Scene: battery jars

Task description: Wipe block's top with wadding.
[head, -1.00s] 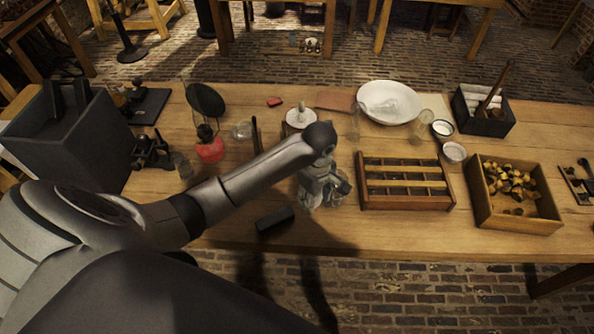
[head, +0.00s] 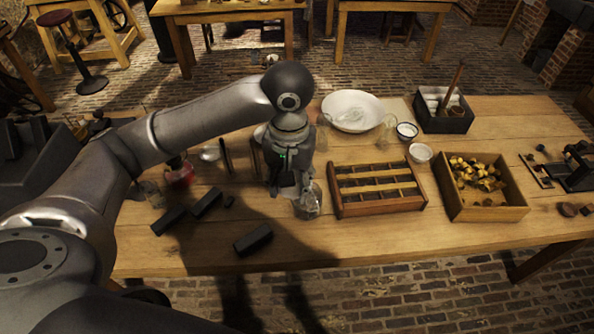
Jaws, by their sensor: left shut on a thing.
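My left gripper (head: 287,188) points down over the middle of the table. It is shut on a small pale thing (head: 288,193), seemingly the wadding, largely hidden by the fingers. A clear glass jar (head: 308,203) stands just right of the gripper; I cannot tell whether they touch. A dark rectangular block (head: 253,239) lies near the table's front edge, below and left of the gripper, apart from it. Two more dark blocks, one (head: 168,221) and another (head: 207,202), lie further left. I cannot tell which is the task's block. My right gripper is not in view.
A slotted wooden rack (head: 334,203) stands right of the gripper. A wooden box (head: 487,213) of yellowish pieces is further right. A white basin (head: 335,103), small bowls and a dark crate (head: 463,124) stand behind. The front strip of the table (head: 330,247) is clear.

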